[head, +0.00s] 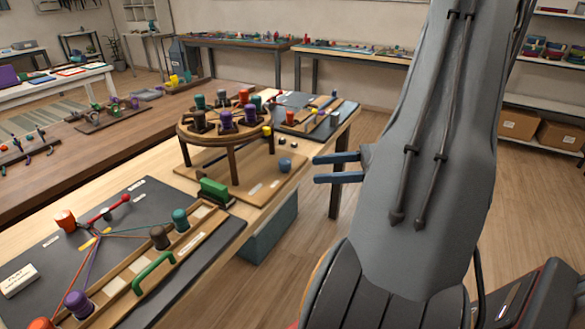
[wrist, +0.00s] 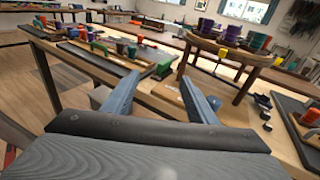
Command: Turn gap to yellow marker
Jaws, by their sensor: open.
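A round wooden braiding stand (head: 214,137) stands on legs on a wooden base, left of my gripper in the head view. Its top carries several bobbins, among them a green one (head: 199,101), a purple one (head: 225,119) and an orange one (head: 243,95). A small yellow marker (head: 267,130) is at the disc's right edge. In the wrist view the stand (wrist: 200,41) is at upper right, with the yellow marker (wrist: 222,52) at its near rim. I cannot clearly tell where the gap lies. My gripper (head: 337,167) has its blue fingers apart, empty, clear of the stand.
A dark board (head: 130,215) with corded bobbins and a green handle (head: 153,272) lies at front left. A blue ball-like piece (head: 285,164) is on the stand's wooden base (head: 240,187). Another dark board (head: 290,100) lies behind. Open floor (head: 280,270) is in front of the bench.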

